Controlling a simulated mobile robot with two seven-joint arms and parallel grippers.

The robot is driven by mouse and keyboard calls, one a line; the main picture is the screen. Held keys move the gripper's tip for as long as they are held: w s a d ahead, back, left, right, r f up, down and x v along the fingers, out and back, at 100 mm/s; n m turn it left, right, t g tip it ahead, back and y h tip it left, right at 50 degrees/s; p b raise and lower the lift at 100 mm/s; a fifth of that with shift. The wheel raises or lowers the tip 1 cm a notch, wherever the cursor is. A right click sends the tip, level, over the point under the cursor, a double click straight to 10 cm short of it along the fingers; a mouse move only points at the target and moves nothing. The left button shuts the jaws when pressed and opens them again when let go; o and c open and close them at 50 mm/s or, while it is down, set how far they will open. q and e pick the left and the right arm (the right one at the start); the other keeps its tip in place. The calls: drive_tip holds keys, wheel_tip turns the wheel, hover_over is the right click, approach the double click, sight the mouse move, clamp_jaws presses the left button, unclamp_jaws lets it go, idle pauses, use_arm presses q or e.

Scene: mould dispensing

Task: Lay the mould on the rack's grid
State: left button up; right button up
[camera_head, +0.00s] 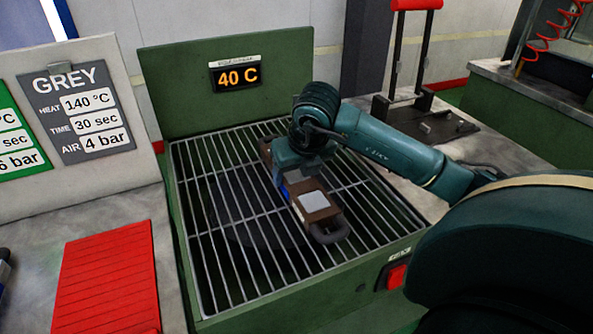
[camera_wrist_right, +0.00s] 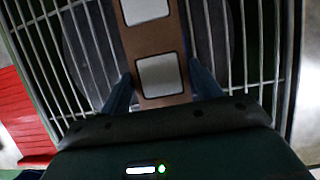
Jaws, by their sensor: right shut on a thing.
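The mould (camera_head: 313,203) is a brown block with pale square plates and a dark loop handle at its near end. My right gripper (camera_head: 290,180) is shut on it, over the rack's grid (camera_head: 222,225) of metal bars. In the right wrist view the mould (camera_wrist_right: 158,45) runs between the two fingers of my right gripper (camera_wrist_right: 164,88), with the grid bars (camera_wrist_right: 95,50) behind it. Whether the mould touches the bars or hangs just above them I cannot tell. My left gripper is not in view.
The green rack has a back panel with a display (camera_head: 237,76) reading 40 C and a red button (camera_head: 397,277) in front. A red ribbed mat (camera_head: 106,280) lies to the left, below a grey sign (camera_head: 86,112). A red-handled press (camera_head: 415,75) stands behind right.

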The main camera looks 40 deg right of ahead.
drive_tip(key=shift+r, duration=0.1)
drive_tip(key=o, duration=1.6)
drive_tip(key=shift+c, duration=0.2)
drive_tip(key=p+v, duration=0.1)
drive_tip(key=v, duration=1.1)
drive_tip(key=shift+s, duration=0.1)
